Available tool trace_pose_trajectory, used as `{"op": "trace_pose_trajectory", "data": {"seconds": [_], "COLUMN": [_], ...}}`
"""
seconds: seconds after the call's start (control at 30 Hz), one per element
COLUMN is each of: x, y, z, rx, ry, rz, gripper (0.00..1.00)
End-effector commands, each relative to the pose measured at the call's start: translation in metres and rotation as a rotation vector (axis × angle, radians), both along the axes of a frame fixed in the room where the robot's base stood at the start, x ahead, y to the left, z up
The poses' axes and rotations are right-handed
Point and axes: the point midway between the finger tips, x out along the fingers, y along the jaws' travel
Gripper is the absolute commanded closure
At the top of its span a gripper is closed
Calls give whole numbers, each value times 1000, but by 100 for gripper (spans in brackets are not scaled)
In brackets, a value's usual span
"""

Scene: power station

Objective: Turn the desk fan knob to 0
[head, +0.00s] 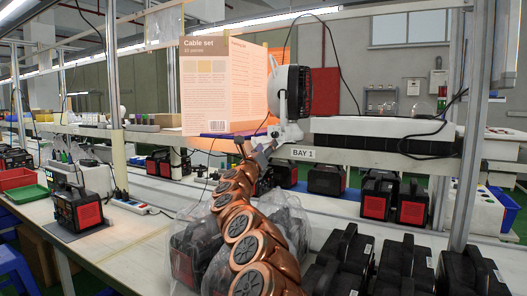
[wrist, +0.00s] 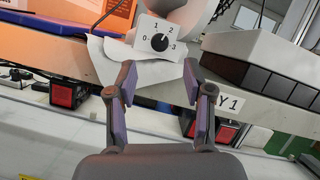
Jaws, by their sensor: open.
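The white desk fan (head: 283,105) stands on the shelf above the BAY 1 label in the head view, with its dark grille facing right. In the wrist view its base (wrist: 112,62) carries a dial plate marked 0, 1, 2 and 3. The dark round knob (wrist: 159,42) sits in the middle of the plate; its pointer is too small to read surely. My gripper (wrist: 160,88) is open and empty, its two fingers spread below the knob in the picture and apart from it. In the head view my gripper (head: 259,146) is just below and left of the fan base.
An orange-lit panel with a Cable set sheet (head: 207,90) stands left of the fan. A long white box (head: 375,133) lies right of it on the shelf. Several black and red power units (head: 327,179) stand below the shelf, and others fill the front bench.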

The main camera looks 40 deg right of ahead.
Motion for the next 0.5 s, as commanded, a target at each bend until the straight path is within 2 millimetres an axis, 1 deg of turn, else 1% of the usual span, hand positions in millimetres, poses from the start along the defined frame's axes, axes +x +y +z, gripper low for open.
{"op": "trace_pose_trajectory", "data": {"seconds": [0.3, 0.5], "x": [-4, -7], "y": [13, 17], "z": [-5, -5], "rx": [1, -2], "ry": [-1, -3], "rz": [2, 0], "gripper": [49, 49]}}
